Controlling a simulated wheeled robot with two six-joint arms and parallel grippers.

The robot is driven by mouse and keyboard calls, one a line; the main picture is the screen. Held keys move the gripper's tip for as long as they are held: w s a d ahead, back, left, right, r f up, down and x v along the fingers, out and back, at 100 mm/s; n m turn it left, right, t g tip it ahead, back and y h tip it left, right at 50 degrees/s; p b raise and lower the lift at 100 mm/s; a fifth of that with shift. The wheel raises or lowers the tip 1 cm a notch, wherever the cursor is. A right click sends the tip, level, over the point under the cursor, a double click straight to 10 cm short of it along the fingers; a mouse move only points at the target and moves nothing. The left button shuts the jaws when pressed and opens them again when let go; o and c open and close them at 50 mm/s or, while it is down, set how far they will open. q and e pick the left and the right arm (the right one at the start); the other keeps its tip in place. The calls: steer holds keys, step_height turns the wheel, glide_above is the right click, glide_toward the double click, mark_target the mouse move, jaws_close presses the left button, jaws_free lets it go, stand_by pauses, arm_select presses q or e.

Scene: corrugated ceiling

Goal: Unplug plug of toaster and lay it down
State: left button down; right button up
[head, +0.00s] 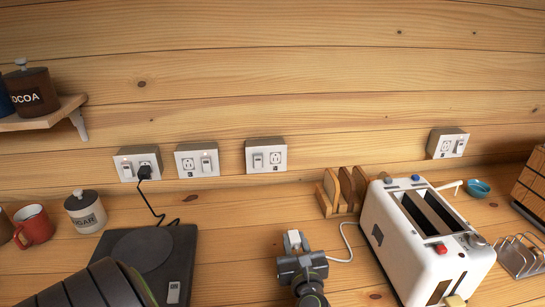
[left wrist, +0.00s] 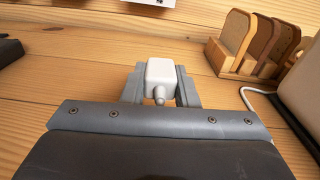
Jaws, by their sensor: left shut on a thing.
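The white toaster plug (head: 293,240) is held between the fingers of my left gripper (head: 302,265), in front of the wall and left of the toaster. It also shows in the left wrist view (left wrist: 160,73), between the two grey fingers, over the wooden counter. I cannot tell whether it touches the counter. A white cord (head: 345,242) runs from the plug toward the white toaster (head: 418,240), which stands on the counter at the right. The plug is out of every wall socket. My right gripper is not in view.
Socket boxes (head: 266,155) line the wall; the left one holds a black plug (head: 144,172) with its cord to a dark hotplate (head: 140,250). A wooden rack with slices (head: 342,190) stands beside the toaster. Bare counter (head: 235,240) lies left of my gripper.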

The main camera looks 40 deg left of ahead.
mark_target(298, 250)
arm_select(q)
steer(key=f, duration=0.2)
steer(key=f+p, duration=0.1)
steer(key=shift+d+f+m+g+h, duration=0.2)
steer(key=shift+d+m+g+h, duration=0.1)
steer(key=shift+w+a+f+h+p, duration=0.2)
steer(key=shift+w+h+p, duration=0.3)
steer(key=shift+p, duration=0.5)
steer(key=shift+w+a+g+p, duration=0.25)
steer(key=shift+g+p, duration=0.25)
steer(key=shift+p, duration=1.1)
steer(key=shift+w+a+r+g+h+p, duration=0.25)
steer(key=shift+h+p, duration=0.35)
steer(key=shift+p, duration=0.7)
steer(key=shift+s+d+r+g+h+p, duration=0.1)
steer(key=shift+r+g+h+p, duration=0.25)
steer(key=shift+p, duration=1.35)
steer(key=shift+r+g+h+p, duration=0.35)
steer(key=shift+g+h+p, duration=0.5)
steer(key=shift+p, duration=2.1)
steer(key=shift+f, duration=0.25)
